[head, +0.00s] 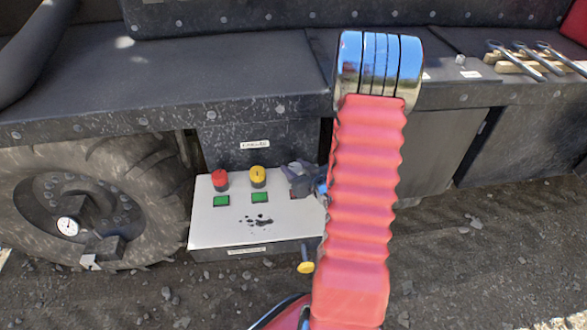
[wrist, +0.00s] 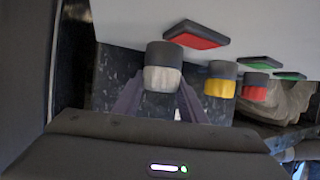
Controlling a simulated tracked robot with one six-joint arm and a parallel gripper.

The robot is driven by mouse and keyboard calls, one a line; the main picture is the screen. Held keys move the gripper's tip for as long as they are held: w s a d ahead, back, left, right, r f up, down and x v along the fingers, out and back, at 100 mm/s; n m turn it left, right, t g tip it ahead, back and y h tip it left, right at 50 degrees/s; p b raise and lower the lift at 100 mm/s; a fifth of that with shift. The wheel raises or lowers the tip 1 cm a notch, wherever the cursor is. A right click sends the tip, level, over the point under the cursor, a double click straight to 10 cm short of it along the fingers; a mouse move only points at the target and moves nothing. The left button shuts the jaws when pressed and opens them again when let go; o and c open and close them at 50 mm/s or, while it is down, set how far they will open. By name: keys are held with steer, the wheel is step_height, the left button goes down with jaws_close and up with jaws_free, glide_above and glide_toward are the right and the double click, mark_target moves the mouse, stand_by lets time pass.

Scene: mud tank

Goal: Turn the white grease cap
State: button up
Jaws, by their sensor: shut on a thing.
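The white grease cap (wrist: 162,78), in a dark collar, shows in the wrist view between the two dark fingers of my gripper (wrist: 160,100). The gripper is shut on it. In the head view my gripper (head: 300,180) is at the right end of the white panel (head: 215,238), and it hides the white cap there. A yellow cap (head: 258,176) and a red cap (head: 220,180) stand to its left on the same panel; the yellow cap (wrist: 220,78) and red cap (wrist: 254,86) also show in the wrist view. Which way the white cap is turned cannot be told.
Green tiles (head: 221,201) lie before the yellow and red caps; a red tile (wrist: 196,35) is by the white one. A big tyre (head: 110,190) with a gauge (head: 68,226) is at left. Tools (head: 525,58) lie on the ledge at upper right. Gravel covers the ground.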

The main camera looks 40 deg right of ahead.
steer(key=shift+w+a+m+g+h, duration=0.1)
steer(key=shift+m+g+h, duration=0.7)
steer(key=shift+m+h, duration=0.75)
steer(key=shift+w+a+m+g+h, duration=0.1)
steer(key=shift+m+g+h, duration=0.7)
steer(key=shift+m+h, duration=0.75)
steer(key=shift+m+g+h, duration=1.6)
steer(key=shift+m+g, duration=0.8)
steer(key=shift+m, duration=0.1)
steer(key=shift+m+g, duration=0.3)
steer(key=o, duration=1.1)
steer(key=shift+s+d, duration=0.1)
steer(key=shift+d, duration=0.05)
steer(key=shift+c, duration=0.2)
steer(key=v, duration=1.3)
steer(key=shift+a, duration=0.45)
